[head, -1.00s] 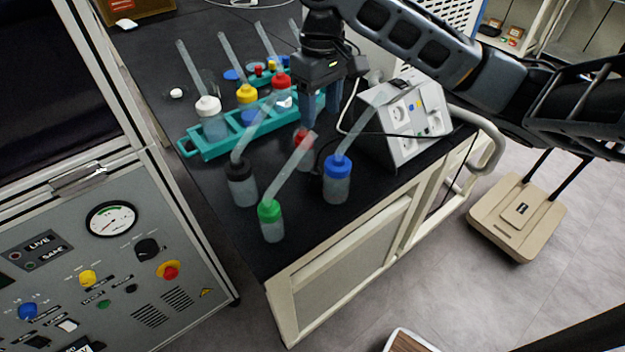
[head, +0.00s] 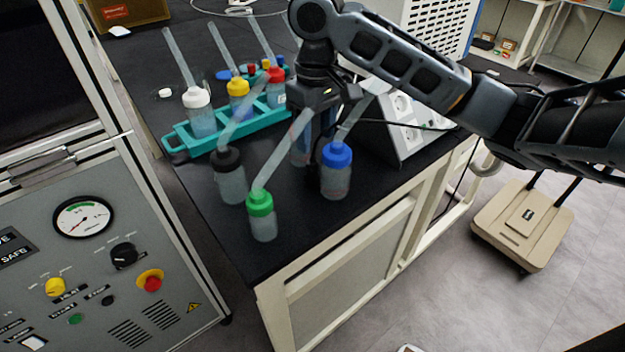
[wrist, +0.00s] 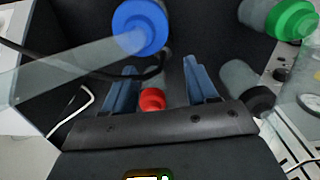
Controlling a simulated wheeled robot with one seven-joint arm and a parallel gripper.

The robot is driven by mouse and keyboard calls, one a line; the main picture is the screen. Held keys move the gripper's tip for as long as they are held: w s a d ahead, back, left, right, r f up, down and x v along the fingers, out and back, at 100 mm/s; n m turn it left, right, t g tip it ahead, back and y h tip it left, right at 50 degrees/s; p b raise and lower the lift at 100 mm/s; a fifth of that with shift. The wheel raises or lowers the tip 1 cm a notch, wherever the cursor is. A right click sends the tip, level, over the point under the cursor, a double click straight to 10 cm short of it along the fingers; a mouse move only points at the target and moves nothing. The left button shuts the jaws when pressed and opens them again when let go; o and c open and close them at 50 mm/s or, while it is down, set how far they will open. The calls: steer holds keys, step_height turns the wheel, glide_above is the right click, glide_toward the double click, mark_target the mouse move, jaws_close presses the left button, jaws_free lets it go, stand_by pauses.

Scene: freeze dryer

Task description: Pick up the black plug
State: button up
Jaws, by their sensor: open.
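The black plug shows as a black cap (head: 228,159) on a clear bottle with a slanted tube, upright on the dark bench. It also shows in the wrist view (wrist: 259,101), right of my right finger. No separate black plug is clear. My gripper (wrist: 160,65) is open and empty, pointing down. In the head view it is right of the black cap, among the bottles. A red cap (wrist: 152,99) shows between its blue fingers.
A green-capped bottle (head: 261,205) and a blue-capped bottle (head: 336,156) stand nearby. A teal rack (head: 180,139) holds several capped bottles behind. A white socket box (head: 406,135) with a black cable stands right. A grey control panel (head: 82,285) is at left.

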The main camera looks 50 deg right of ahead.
mark_target(312, 162)
steer(key=f, duration=0.7)
steer(key=shift+w+a+f, duration=0.15)
steer(key=shift+w+f, duration=0.05)
steer(key=shift+w, duration=0.05)
jaws_close()
stand_by(0.3)
